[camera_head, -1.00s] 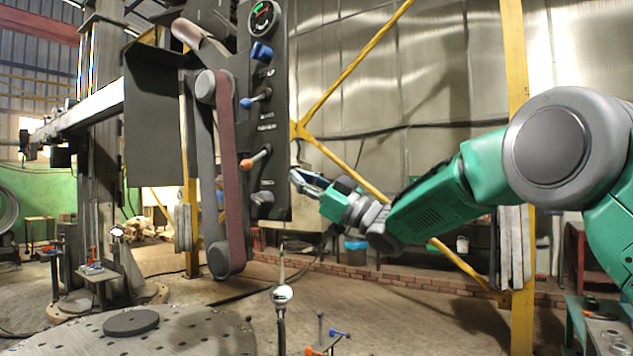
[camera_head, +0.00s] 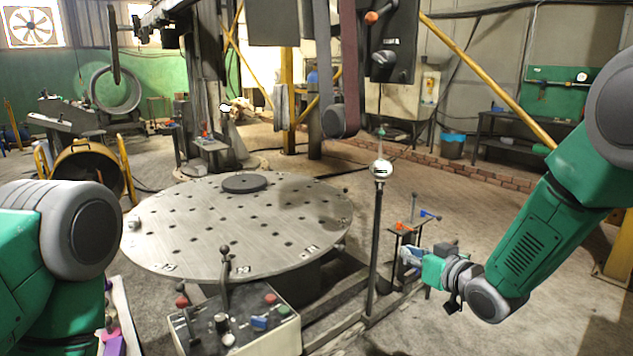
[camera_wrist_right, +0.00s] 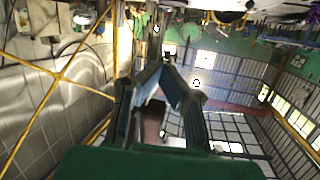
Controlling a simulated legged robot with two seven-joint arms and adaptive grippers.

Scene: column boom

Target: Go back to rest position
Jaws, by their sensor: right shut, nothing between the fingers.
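My right gripper (camera_head: 405,255) is on the right side of the head view, at the end of my green and grey right arm, beside a slim dark post. It is shut and empty. In the right wrist view its two fingers (camera_wrist_right: 165,72) come together at the tips with nothing held. My left arm shows at the lower left of the head view, but its gripper is out of the picture.
A round perforated table (camera_head: 205,225) fills the middle left. A control box (camera_head: 240,322) with levers and buttons stands in front. A post with a white ball (camera_head: 381,170) rises near my right gripper. A belt machine (camera_head: 348,60) hangs above.

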